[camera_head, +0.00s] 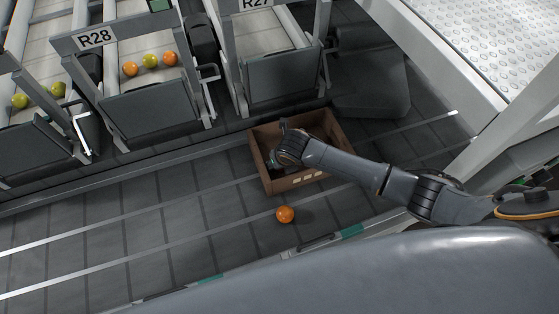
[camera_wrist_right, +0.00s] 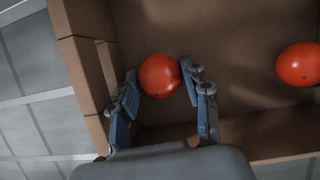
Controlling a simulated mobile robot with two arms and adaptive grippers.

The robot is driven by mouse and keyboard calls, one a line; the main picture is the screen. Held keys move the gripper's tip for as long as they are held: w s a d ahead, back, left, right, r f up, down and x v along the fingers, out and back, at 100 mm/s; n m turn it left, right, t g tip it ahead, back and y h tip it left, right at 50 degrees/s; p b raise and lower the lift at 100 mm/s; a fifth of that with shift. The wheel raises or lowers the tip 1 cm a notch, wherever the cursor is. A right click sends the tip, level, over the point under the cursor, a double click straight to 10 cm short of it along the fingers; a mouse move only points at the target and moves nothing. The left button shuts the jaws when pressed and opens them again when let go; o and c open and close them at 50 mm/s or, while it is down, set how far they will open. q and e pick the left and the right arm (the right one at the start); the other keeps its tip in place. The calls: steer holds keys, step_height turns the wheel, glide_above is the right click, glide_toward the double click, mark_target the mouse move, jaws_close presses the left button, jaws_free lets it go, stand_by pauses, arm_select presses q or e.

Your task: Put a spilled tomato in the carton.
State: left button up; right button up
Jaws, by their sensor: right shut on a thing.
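The brown carton (camera_head: 284,186) stands on the grey floor, open at the top. My right gripper (camera_head: 276,162) reaches down into it, and the arm hides part of the inside. In the right wrist view my right gripper (camera_wrist_right: 158,72) is shut on a red tomato (camera_wrist_right: 160,78), with a finger on each side, inside the carton (camera_wrist_right: 88,62). Another red tomato (camera_wrist_right: 298,65) lies in the carton at the right. My left gripper is not in view.
Conveyor lanes end behind the carton, with signs R28 (camera_head: 95,39) and R27. A metal-topped platform (camera_head: 510,50) stands at the right. The floor left of the carton is clear.

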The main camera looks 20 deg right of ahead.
steer(key=shift+f, duration=0.25)
steer(key=o, duration=0.9)
steer(key=shift+c, duration=0.2)
steer(key=c, duration=0.3)
steer(key=shift+r, duration=0.1)
step_height(320, 180, up, 7)
steer(key=p, duration=0.7)
steer(key=shift+p, duration=0.35)
